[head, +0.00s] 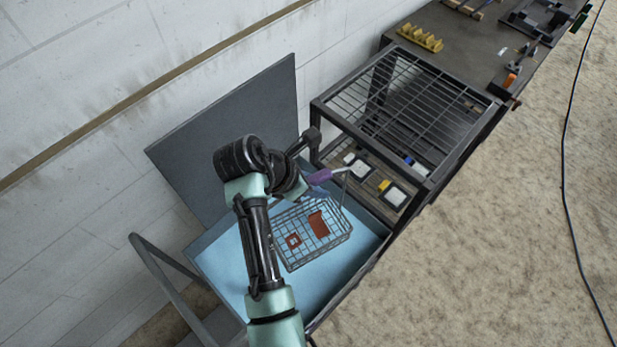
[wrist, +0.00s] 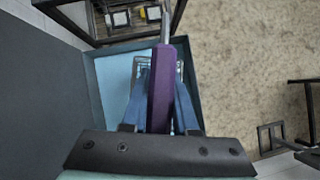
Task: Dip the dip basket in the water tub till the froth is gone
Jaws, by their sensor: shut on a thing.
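The dip basket (head: 338,232) is a grey wire basket with two rust-red pieces inside. It is over or in the water tub (head: 222,262), whose surface inside looks flat light blue. I cannot tell how deep the basket sits. No froth shows on the pieces in the head view. My gripper (head: 312,181) is shut on the basket's purple handle, which fills the middle of the wrist view (wrist: 163,95) between my blue fingers. In the wrist view the basket is mostly hidden behind the handle and fingers, and the tub (wrist: 112,88) shows around them.
A dark panel (head: 235,135) stands upright at the tub's back side. A wire-topped rack (head: 400,100) adjoins the tub, with framed pads (head: 397,195) on its lower shelf. A dark bench (head: 470,45) with a yellow holder (head: 420,37) continues beyond. The right-hand floor is mostly open, with a cable.

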